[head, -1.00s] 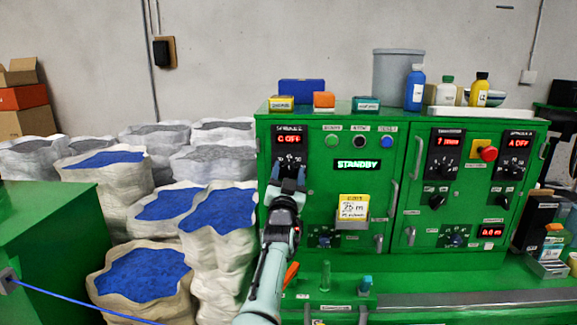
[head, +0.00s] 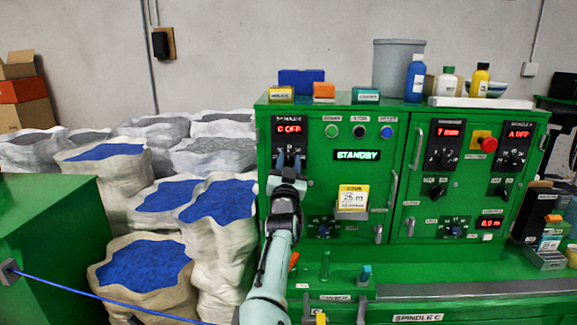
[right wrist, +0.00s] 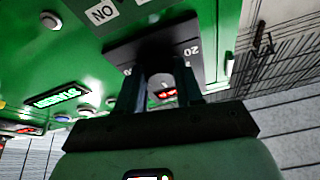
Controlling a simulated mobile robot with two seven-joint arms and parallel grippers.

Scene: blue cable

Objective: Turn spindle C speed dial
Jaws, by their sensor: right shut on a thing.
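The spindle C panel (head: 287,140) is a black plate at the upper left of the green cabinet, and its red display (head: 289,128) reads C OFF. My right gripper (head: 289,160) is up against the lower part of this panel and covers the speed dial. In the right wrist view, the two fingers (right wrist: 160,82) reach to the black dial plate (right wrist: 119,51), where a 20 mark shows. They are shut on the dial, which is mostly hidden between and behind them. My left gripper is out of view.
A green STANDBY display (head: 357,155) and coloured buttons sit right of the dial. A yellow card (head: 353,197) stands in a holder below. White sacks (head: 218,225) of blue pellets stand left of the cabinet. A blue cable (head: 100,297) crosses the lower left.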

